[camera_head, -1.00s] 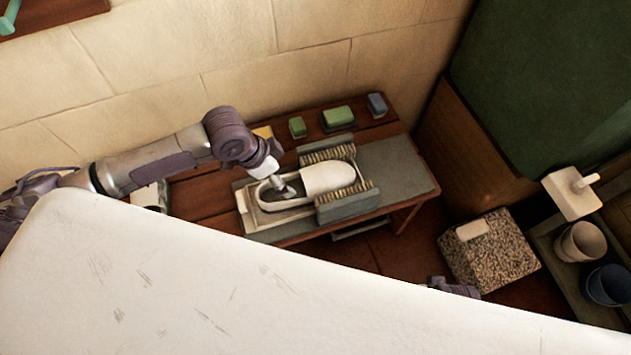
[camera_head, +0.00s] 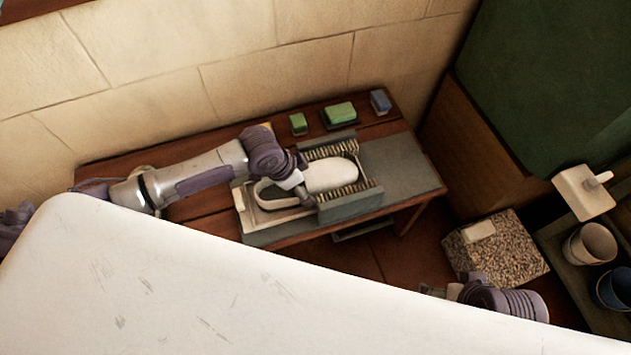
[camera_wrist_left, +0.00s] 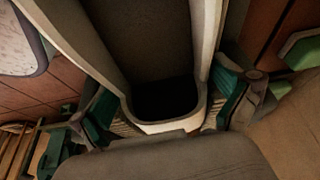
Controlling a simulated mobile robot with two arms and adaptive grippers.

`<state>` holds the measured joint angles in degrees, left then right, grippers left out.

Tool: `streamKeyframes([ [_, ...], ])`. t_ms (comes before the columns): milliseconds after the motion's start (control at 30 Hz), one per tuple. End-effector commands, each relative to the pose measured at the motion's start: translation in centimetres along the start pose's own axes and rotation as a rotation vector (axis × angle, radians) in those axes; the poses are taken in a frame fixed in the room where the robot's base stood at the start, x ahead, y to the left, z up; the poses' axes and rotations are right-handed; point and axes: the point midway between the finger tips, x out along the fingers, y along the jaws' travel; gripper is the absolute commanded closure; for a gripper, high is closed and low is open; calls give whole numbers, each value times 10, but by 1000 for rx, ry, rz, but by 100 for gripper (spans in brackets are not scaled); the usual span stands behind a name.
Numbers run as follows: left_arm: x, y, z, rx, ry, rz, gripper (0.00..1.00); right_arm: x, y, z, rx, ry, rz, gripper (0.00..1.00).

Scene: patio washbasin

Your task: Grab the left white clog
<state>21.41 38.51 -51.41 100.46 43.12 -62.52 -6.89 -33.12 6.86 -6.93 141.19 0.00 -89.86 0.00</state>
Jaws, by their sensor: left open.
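A white clog (camera_head: 332,174) lies on the bench between two rows of brush bristles, its toe to the right and its open heel part to the left. My left gripper (camera_head: 304,196) is at the middle of the clog, over its opening. In the left wrist view the clog's pale rim (camera_wrist_left: 172,126) and dark inside show between the fingers of my open left gripper (camera_wrist_left: 168,106), one finger on either side. Whether the fingers touch it I cannot tell. I see no second clog. My right arm shows at the lower right; its fingers are hidden.
The brush holder has grey blocks (camera_head: 350,206) close beside the clog. Green blocks (camera_head: 339,113) and a blue block (camera_head: 380,101) stand at the bench's back. A speckled block (camera_head: 497,252) and cups (camera_head: 590,244) are at right. A large white surface (camera_head: 200,290) covers the front.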

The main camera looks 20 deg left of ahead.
Motion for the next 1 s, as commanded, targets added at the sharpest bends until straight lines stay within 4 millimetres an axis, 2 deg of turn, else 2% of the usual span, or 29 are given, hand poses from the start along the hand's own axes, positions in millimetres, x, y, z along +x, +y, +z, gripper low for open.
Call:
streamKeyframes([
  [233, 1, 0, 0, 0, 0, -1, 0, -3, 0, 0, 0, 0, 1, 0],
  [267, 1, 0, 0, 0, 0, -1, 3, -2, 0, 0, 0, 0, 1, 0],
  [500, 1, 0, 0, 0, 0, -1, 43, -2, 0, 0, 0, 0, 1, 0],
  [567, 1, 0, 0, 0, 1, -1, 52, -2, 0, 0, 0, 0, 1, 0],
  [933, -4, -1, -3, 0, 1, -1, 52, -3, 0, -2, 0, 7, 0, 0],
  [1000, -9, -1, -5, 0, 1, -1, 52, 8, 0, -1, 0, -3, 0, 0],
])
